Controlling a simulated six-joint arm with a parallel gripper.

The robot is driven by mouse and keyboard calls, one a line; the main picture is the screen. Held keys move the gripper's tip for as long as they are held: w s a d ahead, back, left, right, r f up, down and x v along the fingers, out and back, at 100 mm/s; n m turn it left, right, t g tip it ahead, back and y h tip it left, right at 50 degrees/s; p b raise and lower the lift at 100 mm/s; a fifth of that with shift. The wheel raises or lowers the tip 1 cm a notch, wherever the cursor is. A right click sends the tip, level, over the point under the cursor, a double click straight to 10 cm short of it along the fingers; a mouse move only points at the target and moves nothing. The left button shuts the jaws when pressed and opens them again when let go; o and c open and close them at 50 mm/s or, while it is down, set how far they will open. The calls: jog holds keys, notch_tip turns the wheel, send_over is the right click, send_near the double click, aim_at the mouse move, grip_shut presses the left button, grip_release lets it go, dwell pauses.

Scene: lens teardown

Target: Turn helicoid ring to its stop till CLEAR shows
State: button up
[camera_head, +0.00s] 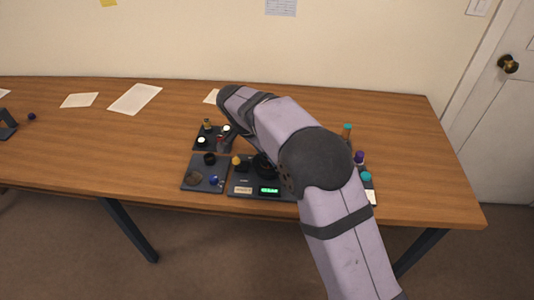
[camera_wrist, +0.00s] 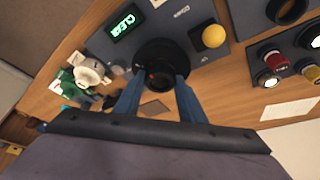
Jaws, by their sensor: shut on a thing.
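The black helicoid ring (camera_wrist: 160,54) sits on the dark base plate (camera_wrist: 187,18) in the wrist view. My gripper (camera_wrist: 157,82) is shut on the ring, with one blue finger on each side of it. The small display (camera_wrist: 122,25) on the plate is lit green and reads CLEAR. The display also shows green in the head view (camera_head: 269,190), where my arm covers part of the ring and the plate's right side.
A yellow knob (camera_wrist: 213,36) stands on the plate close beside the ring. Dark trays with small parts lie to the left (camera_head: 206,186) and behind (camera_head: 210,147). Several coloured-topped items, one purple (camera_head: 359,157), stand right of my arm.

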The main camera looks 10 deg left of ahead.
aim_at(261, 169)
dwell(0.4)
jog(key=o, duration=1.1)
jog(key=shift+r, duration=0.15)
jog(key=shift+b+v, duration=0.45)
jog(key=shift+v, duration=3.1)
jog(key=s+d+n+g+y+p, duration=0.15)
jog(key=s+d+n+p, duration=0.5)
jog(key=d, duration=0.85)
jog(key=shift+s+d+f+n+g+y+p, duration=0.4)
jog(key=shift+s+d, duration=1)
jog(key=shift+s, duration=1.85)
jog(key=shift+s+d+f+n+g+y+p, duration=0.15)
jog(key=shift+s+d+f+n+g+p, duration=0.25)
jog(key=shift+s+d, duration=1.95)
jog(key=shift+s+d+f+n+g+y+p, duration=0.15)
jog(key=shift+s+d+f+n+y+p, duration=0.25)
jog(key=shift+s, duration=3.75)
